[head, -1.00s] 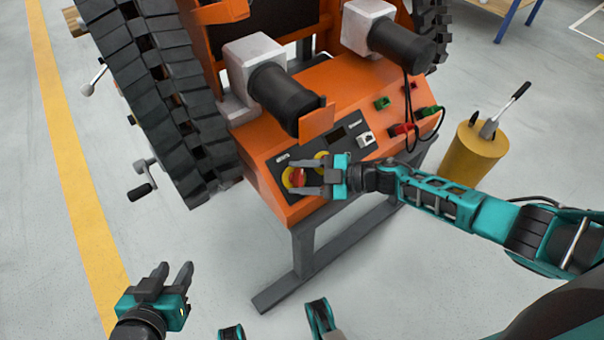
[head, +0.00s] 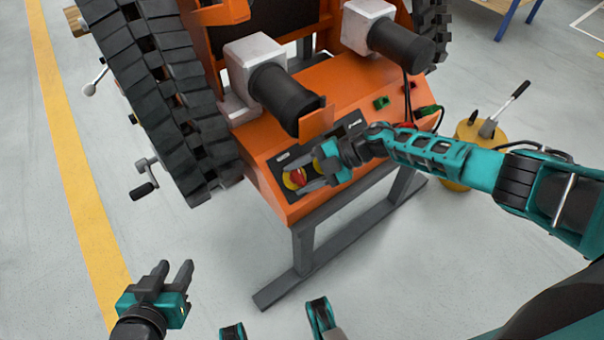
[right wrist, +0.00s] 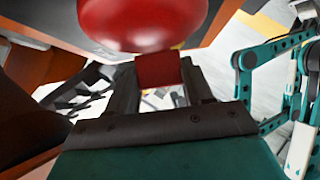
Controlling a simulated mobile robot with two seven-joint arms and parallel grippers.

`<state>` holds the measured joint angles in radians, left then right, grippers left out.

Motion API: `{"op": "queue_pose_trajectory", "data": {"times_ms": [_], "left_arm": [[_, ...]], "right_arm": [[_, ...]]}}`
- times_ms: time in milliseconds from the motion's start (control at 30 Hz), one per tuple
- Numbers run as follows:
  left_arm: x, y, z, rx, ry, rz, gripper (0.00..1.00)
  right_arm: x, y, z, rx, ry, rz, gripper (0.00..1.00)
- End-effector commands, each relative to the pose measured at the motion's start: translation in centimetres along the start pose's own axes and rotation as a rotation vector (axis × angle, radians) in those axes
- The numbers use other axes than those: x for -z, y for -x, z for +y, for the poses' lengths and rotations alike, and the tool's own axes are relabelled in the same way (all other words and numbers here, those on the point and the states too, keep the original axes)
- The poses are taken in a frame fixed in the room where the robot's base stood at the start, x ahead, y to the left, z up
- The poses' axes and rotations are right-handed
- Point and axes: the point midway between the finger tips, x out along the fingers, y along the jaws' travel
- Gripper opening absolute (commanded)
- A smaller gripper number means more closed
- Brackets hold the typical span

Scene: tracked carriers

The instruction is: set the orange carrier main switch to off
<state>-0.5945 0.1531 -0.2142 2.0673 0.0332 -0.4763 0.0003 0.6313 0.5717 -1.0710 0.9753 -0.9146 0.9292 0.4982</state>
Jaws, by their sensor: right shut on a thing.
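The orange carrier (head: 262,150) stands in the middle with its dark control panel on the sloped front. The main switch (head: 298,176) shows as a red handle on a yellow round plate at the panel's lower left. My right gripper (head: 304,174) is over the panel, a finger on either side of the handle. In the right wrist view the red handle (right wrist: 158,70) sits between the fingertips, shut on it. My left gripper (head: 174,270) is open and empty, low at the left, away from the carrier.
Two black cylinders (head: 285,92) on white blocks overhang the panel. A black track (head: 165,95) rises at the left. A yellow drum (head: 466,150) with a lever stands right, behind my arm. The floor at the left is free.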

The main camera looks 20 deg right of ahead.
Motion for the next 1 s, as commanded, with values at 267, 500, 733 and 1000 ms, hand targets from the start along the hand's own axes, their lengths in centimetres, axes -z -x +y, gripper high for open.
{"op": "queue_pose_trajectory", "data": {"times_ms": [267,500,733,1000], "left_arm": [[0.0,0.0,0.0,0.0,0.001,0.0,0.38],[0.1,0.0,0.1,-0.001,0.003,0.001,0.38],[0.1,0.0,0.1,-0.001,0.005,0.002,0.38],[0.6,0.2,0.1,-0.001,0.005,0.003,0.38]], "right_arm": [[0.4,-0.5,-0.3,0.008,0.004,0.013,0.2],[0.3,-0.4,-0.3,0.007,0.002,0.011,0.65],[0.2,-0.2,-0.1,0.004,0.001,0.006,0.74],[0.1,1.4,0.0,0.003,0.001,0.002,0.74]]}}
